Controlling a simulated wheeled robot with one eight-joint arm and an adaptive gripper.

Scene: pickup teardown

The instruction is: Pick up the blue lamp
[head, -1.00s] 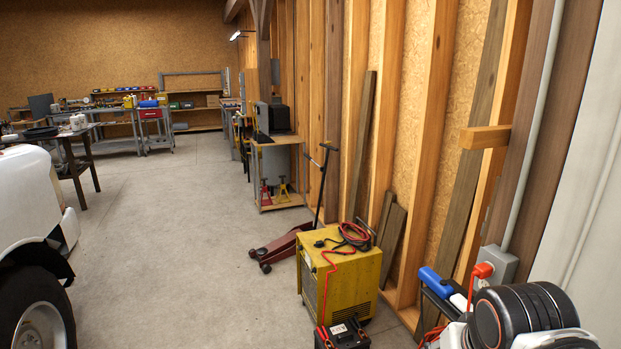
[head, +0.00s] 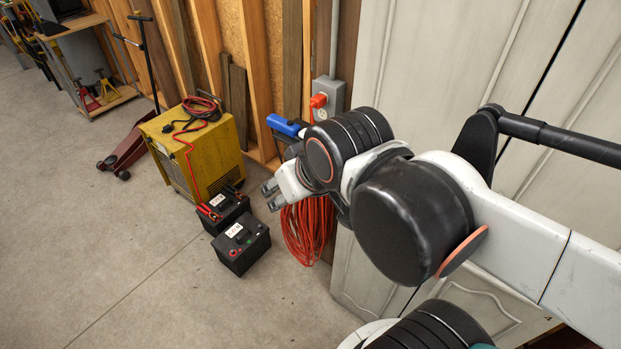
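A blue lamp (head: 285,125) is near the wooden wall, just left of the grey outlet box. It looks like a blue tube, and its lower right part is hidden behind my arm. My gripper (head: 272,195) shows below and slightly left of the lamp in the picture. Its two grey fingertips are a little apart with nothing between them. It does not touch the lamp, though the depth between them is hard to judge.
Coiled orange cord (head: 307,228) hangs below the outlet box (head: 328,97). Two black batteries (head: 242,246) stand on the floor beside a yellow charger (head: 206,157). White panelled doors (head: 430,55) are at right. The floor at lower left is clear.

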